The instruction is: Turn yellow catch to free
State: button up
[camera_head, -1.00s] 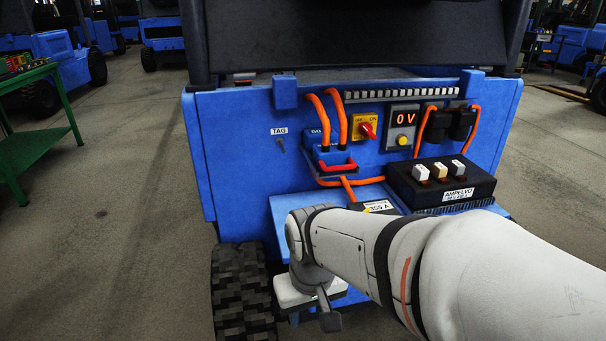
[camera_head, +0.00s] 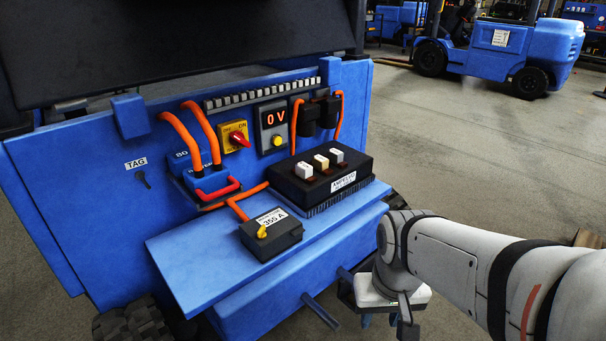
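The yellow catch (camera_head: 262,232) is a small yellow piece on the front left of a black box (camera_head: 280,243) labelled "355 A". The box sits on the blue shelf at the front of the blue truck (camera_head: 80,205). My gripper (camera_head: 366,320) is at the lower right, below and to the right of the shelf, apart from the catch. It points down and away, and its fingers are mostly hidden behind its own white body, so their opening cannot be made out.
A black unit (camera_head: 325,190) with several rocker switches stands behind the box. Orange cables (camera_head: 243,203) run to the box and up the panel. Open floor lies right.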

aim_at(261, 234)
jog(key=z, duration=0.55)
jog(key=k, duration=1.15)
jog(key=u, duration=1.15)
jog(key=i, duration=1)
